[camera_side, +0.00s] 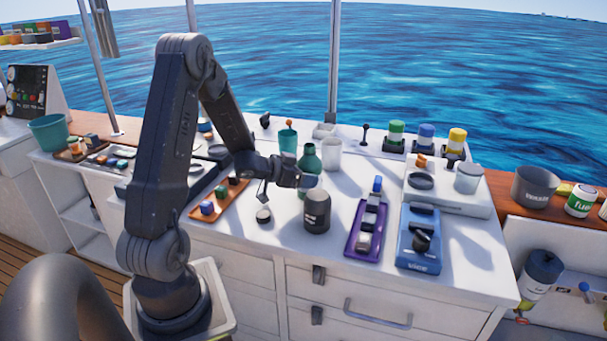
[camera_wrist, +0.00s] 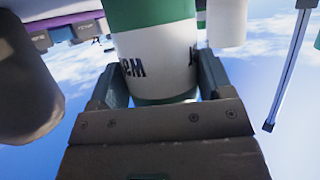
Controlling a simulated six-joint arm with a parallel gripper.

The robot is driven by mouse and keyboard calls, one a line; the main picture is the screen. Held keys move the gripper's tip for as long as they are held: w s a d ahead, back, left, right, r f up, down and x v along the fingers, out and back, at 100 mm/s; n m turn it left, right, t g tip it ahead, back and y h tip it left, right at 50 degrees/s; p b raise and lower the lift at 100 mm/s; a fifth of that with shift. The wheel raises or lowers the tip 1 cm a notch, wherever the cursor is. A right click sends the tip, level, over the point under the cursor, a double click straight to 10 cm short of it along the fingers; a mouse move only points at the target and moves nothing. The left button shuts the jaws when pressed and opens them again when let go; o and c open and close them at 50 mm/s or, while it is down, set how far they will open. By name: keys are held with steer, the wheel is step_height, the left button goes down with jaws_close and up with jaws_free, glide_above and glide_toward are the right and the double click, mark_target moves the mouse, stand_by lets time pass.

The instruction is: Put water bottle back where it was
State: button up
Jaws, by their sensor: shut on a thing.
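The water bottle, green with a white lettered band, shows in the side view (camera_side: 308,160) upright near the middle of the white counter, partly hidden by my gripper and a dark can. It fills the top centre of the wrist view (camera_wrist: 155,50). My gripper (camera_side: 298,182) reaches it from the left and is shut around it; in the wrist view the two fingers (camera_wrist: 157,80) press on both sides of the white band. The bottle's base is hidden, so I cannot tell whether it touches the counter.
The dark can (camera_side: 317,212) stands close in front of the bottle. A small round lid (camera_side: 263,216) lies to the left.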

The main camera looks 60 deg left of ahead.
steer(key=o, duration=1.1)
steer(key=shift+s+r, duration=0.1)
steer(key=shift+r, duration=0.1)
steer(key=v, duration=0.7)
steer(key=w+d+r+n+g+y, duration=0.1)
steer(key=d+r+g+y, duration=0.15)
steer(key=d+r, duration=0.2)
steer(key=w+d+r+g+y, duration=0.1)
steer(key=w+d+r+y, duration=0.1)
steer(key=d+r+y, duration=0.3)
steer(key=s+d+r+g+h, duration=0.1)
steer(key=s+d+g+h, duration=0.1)
steer(key=s+d, duration=0.5)
steer(key=s+d+r+m+g+h, duration=0.1)
steer(key=s+d+h, duration=0.4)
steer(key=d, duration=0.6)
steer(key=s+r+g, duration=0.1)
steer(key=s, duration=0.1)
steer(key=shift+s+d+r, duration=0.3)
steer(key=shift+s+d, duration=0.05)
